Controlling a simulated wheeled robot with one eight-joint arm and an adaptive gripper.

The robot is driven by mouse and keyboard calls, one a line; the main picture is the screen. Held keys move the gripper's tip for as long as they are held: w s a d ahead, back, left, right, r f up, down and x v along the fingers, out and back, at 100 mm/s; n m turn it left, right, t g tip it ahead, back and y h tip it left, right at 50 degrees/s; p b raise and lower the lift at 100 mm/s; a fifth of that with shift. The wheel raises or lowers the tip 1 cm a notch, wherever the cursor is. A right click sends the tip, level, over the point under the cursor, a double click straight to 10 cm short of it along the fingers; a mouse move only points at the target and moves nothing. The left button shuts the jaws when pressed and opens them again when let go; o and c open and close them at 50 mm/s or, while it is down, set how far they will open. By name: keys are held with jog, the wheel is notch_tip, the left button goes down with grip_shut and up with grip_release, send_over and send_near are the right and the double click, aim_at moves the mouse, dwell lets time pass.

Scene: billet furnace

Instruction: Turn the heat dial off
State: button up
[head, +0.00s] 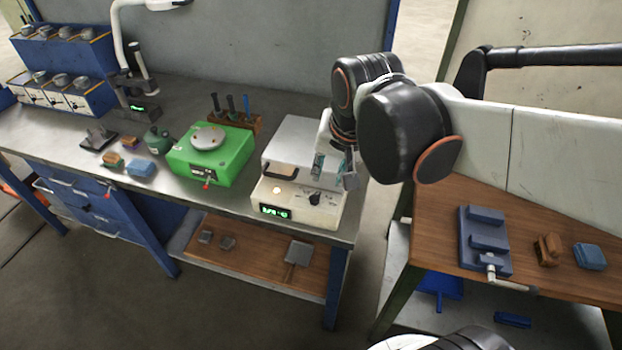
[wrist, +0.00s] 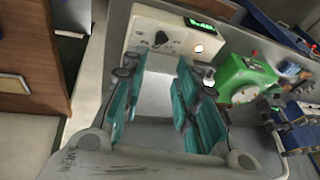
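The furnace is a pale box (head: 293,134) with a black-handled lid at the bench's right end. Its front panel carries a black heat dial (head: 314,198), a lit round lamp (head: 277,189) and a green display (head: 274,211). In the wrist view the dial (wrist: 161,38) is a black knob with a pointer, ahead of the fingertips and apart from them. My gripper (head: 335,172) is above the right side of the furnace, behind the dial. In the wrist view my gripper (wrist: 160,80) has its teal-padded fingers spread with nothing between them. The dial's scale marks are too small to read.
A green hot plate (head: 232,158) stands left of the furnace, with a tool rack (head: 245,122) behind. Small blocks (head: 140,168) lie farther left. A wooden table (head: 440,235) with a vise (head: 486,240) is at right. The space before the dial panel looks clear.

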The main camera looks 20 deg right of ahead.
jog(key=w+m+g+p, duration=0.2)
jog(key=w+m+p, duration=0.1)
jog(key=w+m, duration=0.15)
jog(key=m+g+p, duration=0.2)
jog(key=m+p, duration=0.1)
jog(key=m, duration=0.1)
send_near(314, 195)
jog(key=shift+m, duration=0.25)
notch_tip(314, 195, down, 9)
jog(key=b, duration=0.3)
jog(key=shift+w+r, duration=0.1)
jog(key=shift+r, duration=0.1)
grip_shut()
